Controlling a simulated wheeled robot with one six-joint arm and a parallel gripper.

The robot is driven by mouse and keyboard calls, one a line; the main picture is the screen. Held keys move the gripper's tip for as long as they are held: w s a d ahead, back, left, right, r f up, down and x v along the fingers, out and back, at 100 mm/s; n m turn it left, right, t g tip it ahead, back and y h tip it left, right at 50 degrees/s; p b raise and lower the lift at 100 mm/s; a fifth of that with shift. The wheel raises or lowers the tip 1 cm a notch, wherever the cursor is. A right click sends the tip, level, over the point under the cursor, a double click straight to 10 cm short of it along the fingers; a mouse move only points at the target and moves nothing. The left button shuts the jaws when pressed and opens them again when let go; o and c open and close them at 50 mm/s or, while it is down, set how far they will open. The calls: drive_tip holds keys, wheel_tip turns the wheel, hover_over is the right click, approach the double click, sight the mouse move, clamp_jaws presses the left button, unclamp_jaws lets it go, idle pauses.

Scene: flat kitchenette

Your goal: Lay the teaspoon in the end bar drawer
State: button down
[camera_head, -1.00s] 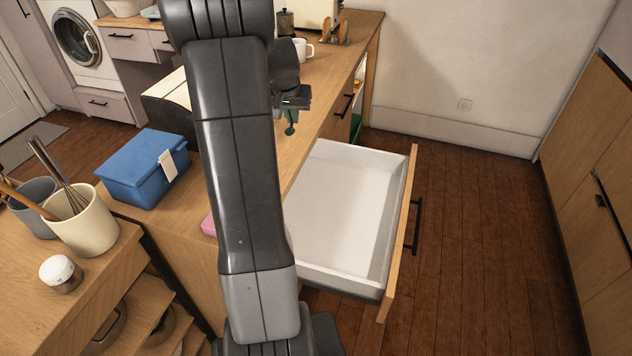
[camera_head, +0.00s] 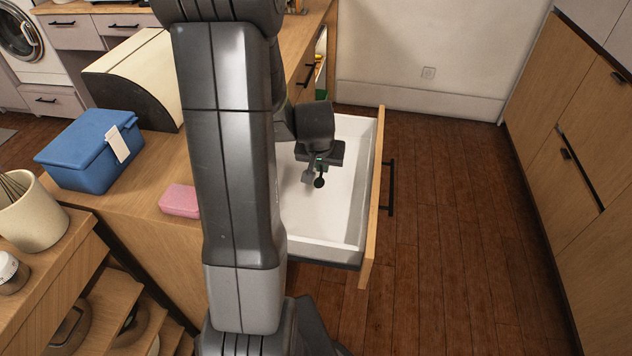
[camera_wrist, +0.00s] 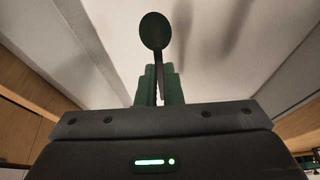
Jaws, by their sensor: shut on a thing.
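My gripper (camera_head: 318,170) is over the open drawer (camera_head: 340,243) at the end of the wooden counter. It is shut on the teaspoon (camera_wrist: 154,32), whose dark oval bowl sticks out beyond the green fingers in the wrist view. In the head view the teaspoon (camera_head: 319,183) shows as a small dark shape at the fingertips, above the white drawer floor. The visible drawer floor is bare. My arm hides the drawer's left part. The gap between the spoon and the floor is hard to judge.
A pink block (camera_head: 180,201) and a blue box (camera_head: 90,150) sit on the counter left of my arm. The drawer's wooden front (camera_head: 372,200) with a black handle stands at its right. Open floor (camera_head: 450,230) lies beyond it, before wooden cabinets (camera_head: 570,140).

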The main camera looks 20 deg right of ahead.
sight(321, 175)
drive_tip(key=shift+f+b, duration=0.6)
drive_tip(key=shift+f, duration=2.2)
drive_tip(key=shift+f, duration=0.2)
drive_tip(key=c, duration=1.6)
unclamp_jaws()
drive_tip(key=shift+r, duration=0.2)
drive_tip(key=shift+r, duration=0.25)
drive_tip(key=p+v, duration=0.1)
drive_tip(key=v, duration=1)
drive_tip(key=shift+s+a+p, duration=0.1)
drive_tip(key=shift+a+p, duration=0.05)
drive_tip(key=shift+p, duration=0.25)
drive_tip(key=shift+s+r, duration=0.1)
drive_tip(key=shift+r, duration=0.1)
